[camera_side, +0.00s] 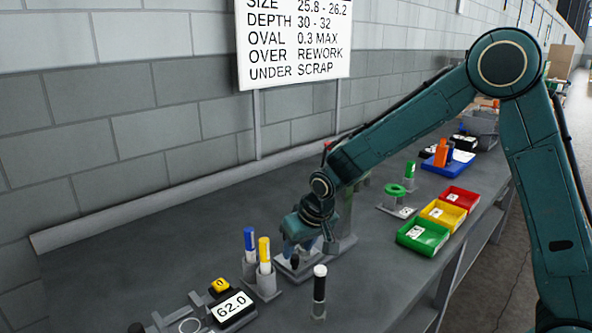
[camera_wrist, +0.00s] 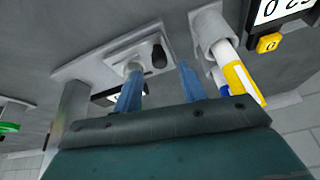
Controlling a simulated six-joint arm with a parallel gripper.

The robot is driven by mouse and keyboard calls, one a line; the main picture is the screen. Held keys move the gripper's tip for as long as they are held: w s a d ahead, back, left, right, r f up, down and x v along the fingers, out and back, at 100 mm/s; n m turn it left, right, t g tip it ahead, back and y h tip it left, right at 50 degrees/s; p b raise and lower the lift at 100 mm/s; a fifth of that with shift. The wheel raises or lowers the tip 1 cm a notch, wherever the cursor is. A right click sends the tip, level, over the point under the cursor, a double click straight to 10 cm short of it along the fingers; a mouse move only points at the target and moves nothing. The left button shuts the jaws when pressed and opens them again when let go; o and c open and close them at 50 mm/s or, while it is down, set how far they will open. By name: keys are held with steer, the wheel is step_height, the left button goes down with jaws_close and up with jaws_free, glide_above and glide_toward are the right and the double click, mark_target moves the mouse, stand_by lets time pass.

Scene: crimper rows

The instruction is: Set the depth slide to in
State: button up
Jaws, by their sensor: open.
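The depth slide has a black knob (camera_wrist: 158,56) standing on a pale base plate (camera_wrist: 92,68) in the wrist view. The knob sits toward one end of the plate, beside a pale round part (camera_wrist: 133,67). In the side view the knob (camera_side: 295,262) shows just below my gripper (camera_side: 300,248). My gripper is open, and its two blue fingers (camera_wrist: 159,72) point at the plate in the wrist view, with the knob in line with the gap between them. I cannot tell whether a finger touches it. A label near the left finger is partly hidden.
A holder with blue and yellow markers (camera_side: 264,255) stands close left. A black post with a white top (camera_side: 319,285) stands in front. A 62.0 display (camera_side: 233,308) lies at front left. Green (camera_side: 423,237), yellow (camera_side: 443,214) and red (camera_side: 460,199) bins line the right edge.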

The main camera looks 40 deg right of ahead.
mark_target(295, 256)
steer(key=shift+x, duration=1.55)
jaws_close()
